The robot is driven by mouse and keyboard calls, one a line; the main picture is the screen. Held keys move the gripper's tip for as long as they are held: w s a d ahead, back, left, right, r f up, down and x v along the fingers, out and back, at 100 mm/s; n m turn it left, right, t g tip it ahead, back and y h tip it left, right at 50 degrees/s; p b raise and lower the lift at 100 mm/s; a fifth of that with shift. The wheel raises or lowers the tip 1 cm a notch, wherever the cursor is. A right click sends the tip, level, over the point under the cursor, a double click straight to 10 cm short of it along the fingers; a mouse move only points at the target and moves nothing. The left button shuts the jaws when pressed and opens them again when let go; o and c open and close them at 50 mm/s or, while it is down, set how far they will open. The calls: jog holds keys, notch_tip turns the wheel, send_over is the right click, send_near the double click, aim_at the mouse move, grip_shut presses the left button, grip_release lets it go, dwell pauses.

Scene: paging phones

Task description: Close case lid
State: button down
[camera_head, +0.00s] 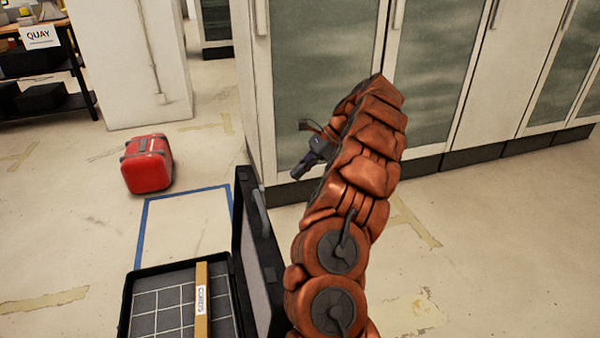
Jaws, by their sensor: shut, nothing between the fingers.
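A black case (128,312) lies open on the floor at the bottom of the view, partly cut off by the lower edge. Its grey inside has a white grid, and a tan bar with a white label (202,272) lies along it. The case lid (245,262) stands about upright on the case's right side, with a grey handle (261,212) on its outer face. My gripper (298,172) is shut and empty. It appears beyond and right of the lid's far end in the picture, apart from it. My arm hides part of the lid's right side.
A blue-taped rectangle (143,222) marks the floor behind the case. A red case (148,165) stands farther back left. Tall cabinets (325,80) line the back and right. A white pillar (125,60) and dark shelving (75,70) stand back left. Floor at right is clear.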

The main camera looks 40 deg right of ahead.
jog(key=w+a+f+b, duration=0.2)
jog(key=w+a+f, duration=0.1)
jog(key=a+f, duration=0.2)
jog(key=shift+w+a, duration=0.35)
jog(key=shift+a, duration=1.05)
jog(key=shift+r, duration=0.1)
